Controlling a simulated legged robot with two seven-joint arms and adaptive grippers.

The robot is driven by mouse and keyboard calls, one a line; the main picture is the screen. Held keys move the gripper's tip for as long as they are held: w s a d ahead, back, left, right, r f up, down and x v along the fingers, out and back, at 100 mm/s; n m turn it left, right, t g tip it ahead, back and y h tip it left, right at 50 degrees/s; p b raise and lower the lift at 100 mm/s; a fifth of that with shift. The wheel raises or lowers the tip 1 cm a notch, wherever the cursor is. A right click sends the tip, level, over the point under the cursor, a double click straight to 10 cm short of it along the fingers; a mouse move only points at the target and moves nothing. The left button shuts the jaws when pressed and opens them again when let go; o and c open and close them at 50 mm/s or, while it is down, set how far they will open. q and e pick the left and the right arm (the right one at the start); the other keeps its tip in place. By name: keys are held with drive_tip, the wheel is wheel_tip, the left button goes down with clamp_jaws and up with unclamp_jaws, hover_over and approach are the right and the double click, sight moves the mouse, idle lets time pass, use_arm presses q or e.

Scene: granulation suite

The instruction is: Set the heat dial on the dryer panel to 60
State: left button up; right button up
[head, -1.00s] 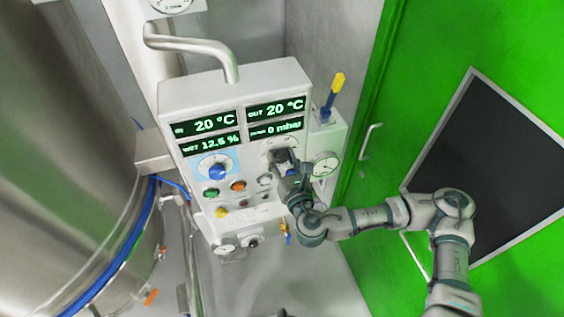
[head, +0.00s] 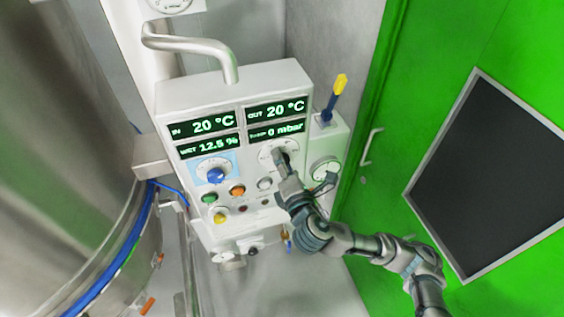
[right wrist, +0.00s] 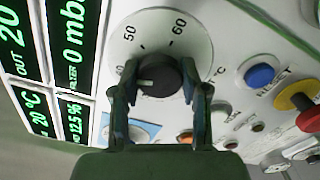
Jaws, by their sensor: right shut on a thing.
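The heat dial's round white plate (head: 266,154) is on the right half of the dryer panel (head: 175,98), below the displays. In the right wrist view its black knob (right wrist: 160,73) shows close up on the plate (right wrist: 150,25), with 50 and 60 readable. The knob's white mark points left, toward a number partly hidden by a finger; I cannot read that number. My right gripper (head: 281,158) is shut on the knob, one finger on each side, as the right wrist view (right wrist: 160,92) shows. In the head view it hides most of the knob. My left gripper is not in view.
A blue knob (head: 216,175) sits on a light blue plate left of the dial. Green (head: 209,198), orange (head: 237,190) and yellow (head: 221,217) buttons lie below. A steel vessel (head: 60,130) stands left.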

drive_tip(key=m+p, duration=0.1)
drive_tip(key=m, duration=0.4)
drive_tip(key=shift+m, duration=0.4)
drive_tip(key=m+p, duration=0.1)
drive_tip(key=m, duration=0.4)
drive_tip(key=shift+f+p, duration=0.1)
drive_tip(key=shift+p, duration=0.3)
drive_tip(key=m+p, duration=0.2)
drive_tip(key=m, duration=0.3)
drive_tip(key=shift+m, duration=0.4)
drive_tip(key=shift+f+m, duration=0.1)
drive_tip(key=shift+m, duration=2.1)
drive_tip(key=o, duration=1.1)
drive_tip(key=shift+w, duration=0.1)
drive_tip(key=shift+o, duration=0.2)
drive_tip(key=shift+w, duration=0.15)
drive_tip(key=shift+a, duration=0.1)
